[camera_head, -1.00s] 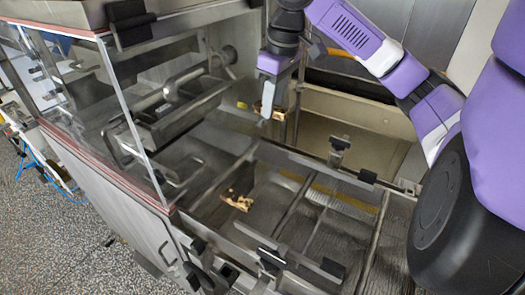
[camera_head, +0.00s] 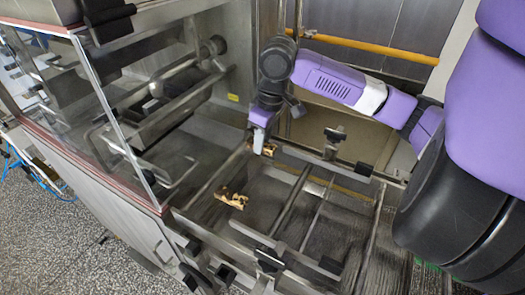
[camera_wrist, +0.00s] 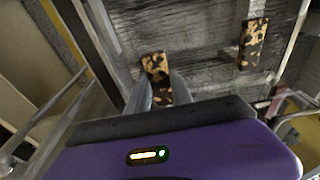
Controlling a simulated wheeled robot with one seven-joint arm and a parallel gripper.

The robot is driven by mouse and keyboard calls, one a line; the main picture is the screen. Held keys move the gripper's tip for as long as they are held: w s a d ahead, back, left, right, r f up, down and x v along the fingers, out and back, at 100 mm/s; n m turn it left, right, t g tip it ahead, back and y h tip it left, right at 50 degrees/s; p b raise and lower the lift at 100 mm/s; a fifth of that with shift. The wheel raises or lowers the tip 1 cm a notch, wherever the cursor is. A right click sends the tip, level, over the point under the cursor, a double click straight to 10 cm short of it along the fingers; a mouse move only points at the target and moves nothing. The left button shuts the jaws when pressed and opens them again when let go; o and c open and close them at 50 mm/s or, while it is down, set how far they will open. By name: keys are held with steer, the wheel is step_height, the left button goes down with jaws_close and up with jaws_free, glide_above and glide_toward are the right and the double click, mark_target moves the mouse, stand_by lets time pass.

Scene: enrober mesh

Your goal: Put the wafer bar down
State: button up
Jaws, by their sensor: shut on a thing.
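My gripper (camera_head: 257,143) is low over the mesh belt, and its fingers also show in the wrist view (camera_wrist: 160,92). It is shut on a wafer bar (camera_wrist: 155,66), brown and gold mottled, which sticks out past the fingertips. In the head view this held bar (camera_head: 268,149) is partly hidden by the gripper. I cannot tell whether it touches the mesh. A second mottled bar (camera_head: 231,198) lies on the mesh to the lower left of the gripper; the wrist view shows it at the upper right (camera_wrist: 253,43).
The grey mesh belt (camera_head: 262,222) has bare room around the lying bar. Metal rails (camera_head: 292,200) and crossbars with black clamps (camera_head: 270,258) run above it. A clear guard panel (camera_head: 122,115) stands at the left. A yellow pipe (camera_head: 375,48) runs behind my arm.

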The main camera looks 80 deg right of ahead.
mark_target(262, 161)
steer(key=shift+f, duration=2.05)
steer(key=shift+f, duration=0.25)
steer(key=o, duration=1)
steer(key=shift+a+f, duration=0.1)
steer(key=shift+f, duration=0.05)
steer(key=shift+a, duration=0.15)
steer(key=shift+r, duration=0.4)
steer(key=r, duration=0.4)
steer(key=s+r, duration=0.1)
steer(key=r, duration=0.7)
steer(key=shift+s+b, duration=0.4)
